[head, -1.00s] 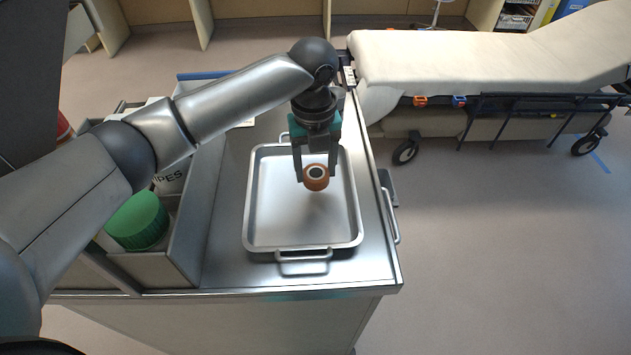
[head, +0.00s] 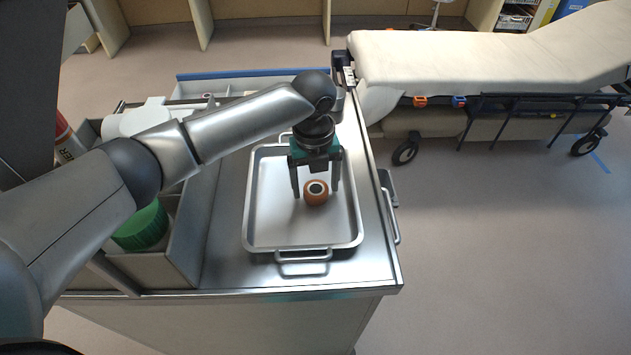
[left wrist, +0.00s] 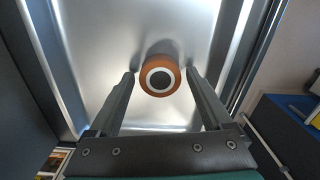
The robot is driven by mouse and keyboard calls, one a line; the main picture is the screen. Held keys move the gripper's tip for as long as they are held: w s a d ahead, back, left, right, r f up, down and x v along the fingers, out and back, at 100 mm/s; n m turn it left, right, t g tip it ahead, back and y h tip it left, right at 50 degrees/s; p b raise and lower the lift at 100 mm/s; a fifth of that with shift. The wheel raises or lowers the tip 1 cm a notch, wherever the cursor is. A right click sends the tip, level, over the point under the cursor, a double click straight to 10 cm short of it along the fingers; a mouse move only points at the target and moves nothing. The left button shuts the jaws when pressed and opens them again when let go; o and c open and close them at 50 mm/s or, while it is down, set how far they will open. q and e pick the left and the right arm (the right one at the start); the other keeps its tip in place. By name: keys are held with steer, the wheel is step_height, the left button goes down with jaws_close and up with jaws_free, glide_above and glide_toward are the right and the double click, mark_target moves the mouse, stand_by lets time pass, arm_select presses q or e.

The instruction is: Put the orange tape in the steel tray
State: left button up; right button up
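In the left wrist view the tape (left wrist: 160,91) shows between the fingertips (left wrist: 160,76), with a small gap at each side. The tray floor (left wrist: 105,40) lies behind it. My right gripper is not in view.
The tray stands on a metal cart top (head: 225,245). Left of it is a divided bin with a green-lidded container (head: 145,228) and a white bottle (head: 140,118), partly hidden by my arm. A stretcher (head: 470,55) stands at the back right.

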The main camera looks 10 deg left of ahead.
mark_target(315, 188)
arm_select(q)
steer(key=shift+o, duration=0.4)
steer(key=shift+r, duration=0.1)
step_height(315, 188, up, 12)
stand_by(0.3)
steer(key=shift+a, duration=0.1)
